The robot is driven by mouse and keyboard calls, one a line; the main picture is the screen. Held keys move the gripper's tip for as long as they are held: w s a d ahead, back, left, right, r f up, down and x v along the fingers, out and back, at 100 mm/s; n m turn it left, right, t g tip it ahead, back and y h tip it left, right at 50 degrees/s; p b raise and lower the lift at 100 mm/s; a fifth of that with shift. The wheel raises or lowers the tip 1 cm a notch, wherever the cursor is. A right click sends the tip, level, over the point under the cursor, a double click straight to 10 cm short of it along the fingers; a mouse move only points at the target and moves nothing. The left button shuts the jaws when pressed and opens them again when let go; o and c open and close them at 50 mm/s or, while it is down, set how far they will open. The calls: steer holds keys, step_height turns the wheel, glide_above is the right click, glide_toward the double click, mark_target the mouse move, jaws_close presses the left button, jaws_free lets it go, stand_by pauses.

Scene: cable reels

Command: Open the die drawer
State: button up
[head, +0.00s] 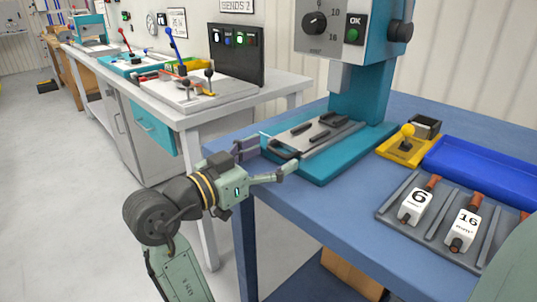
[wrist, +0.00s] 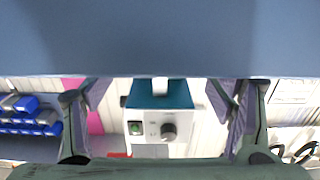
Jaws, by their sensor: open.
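The press (head: 360,90) stands on the blue table. A flat grey tray with dark pieces on it (head: 318,133), which looks like the die drawer, sits on its teal base. A dark handle (head: 284,152) is at the tray's front left end. My gripper (head: 272,158) is open and empty at the table's left edge, with its fingers spread near that handle. I cannot tell whether they touch it. In the wrist view, my gripper (wrist: 160,92) has its fingers wide apart, with the upside-down press head (wrist: 160,128) between them; the tray and handle do not show clearly there.
The blue table (head: 310,195) lies beside my arm. A rack (head: 433,212) with dies numbered 6 and 16, a yellow holder (head: 404,150) and a blue bin (head: 480,170) stand right of the press. A white bench (head: 215,112) with a teal drawer (head: 153,130) is behind left.

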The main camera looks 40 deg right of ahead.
steer(key=shift+c, duration=0.3)
steer(key=c, duration=1.6)
steer(key=shift+w, duration=0.1)
steer(key=shift+c, duration=0.2)
